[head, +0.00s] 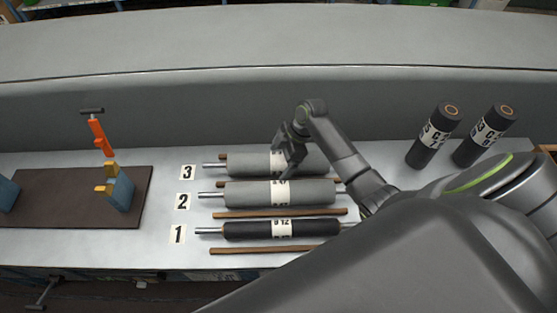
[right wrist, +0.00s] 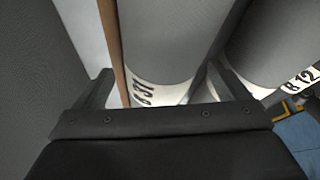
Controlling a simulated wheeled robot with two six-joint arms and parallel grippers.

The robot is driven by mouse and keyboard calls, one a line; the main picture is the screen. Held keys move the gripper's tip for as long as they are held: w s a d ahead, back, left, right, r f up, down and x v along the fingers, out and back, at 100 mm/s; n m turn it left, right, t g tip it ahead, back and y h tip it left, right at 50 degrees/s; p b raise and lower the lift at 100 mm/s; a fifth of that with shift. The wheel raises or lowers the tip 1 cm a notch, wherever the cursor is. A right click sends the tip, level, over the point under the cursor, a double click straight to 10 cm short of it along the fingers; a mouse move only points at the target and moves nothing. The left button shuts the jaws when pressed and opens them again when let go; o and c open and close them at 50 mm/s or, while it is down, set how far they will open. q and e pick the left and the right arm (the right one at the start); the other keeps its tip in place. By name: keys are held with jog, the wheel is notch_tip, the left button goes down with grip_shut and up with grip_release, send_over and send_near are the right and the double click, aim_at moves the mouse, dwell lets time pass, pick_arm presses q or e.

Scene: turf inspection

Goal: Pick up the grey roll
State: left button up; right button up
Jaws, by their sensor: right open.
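Two grey rolls lie side by side on the bench in the head view. The far grey roll (head: 243,164) lies by label 3, and the middle one (head: 245,193) by label 2. My right gripper (head: 284,160) is open at the far roll's white label band. In the right wrist view, the far grey roll (right wrist: 160,30) shows between the open fingers, apparently not gripped. The right finger reaches into the gap beside the middle grey roll (right wrist: 270,45). My left gripper is not in view.
A black roll (head: 250,230) lies nearest, by label 1. Wooden strips (head: 265,249) lie between and beside the rolls. Two dark rolls (head: 434,136) (head: 484,137) stand upright at right.

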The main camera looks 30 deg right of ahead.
jog(key=c, duration=1.6)
jog(key=shift+w, duration=0.1)
jog(key=shift+c, duration=1)
jog(key=shift+r, duration=0.15)
